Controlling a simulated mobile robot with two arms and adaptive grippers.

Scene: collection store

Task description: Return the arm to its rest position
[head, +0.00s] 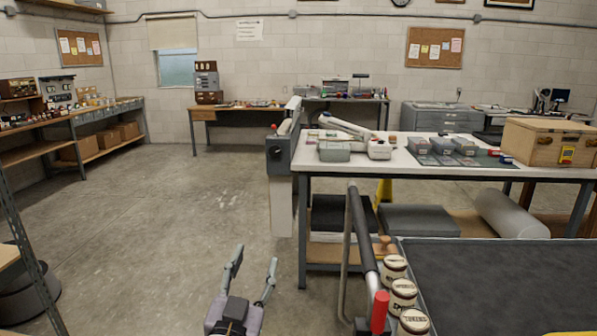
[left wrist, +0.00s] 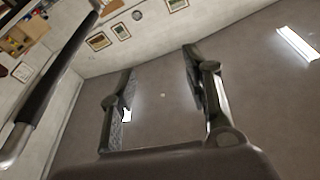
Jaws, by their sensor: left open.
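My left gripper (head: 252,273) shows at the bottom of the head view, left of the cart's handle. Its two fingers are apart and nothing is between them. My right gripper shows in neither view.
A cart with a dark top (head: 490,275) and a bar handle (head: 362,235) stands at the lower right, with several labelled jars (head: 403,292) along its side. Behind it is a white-topped workbench (head: 400,160). Shelves (head: 40,150) line the left wall. The concrete floor (head: 170,220) at left is clear.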

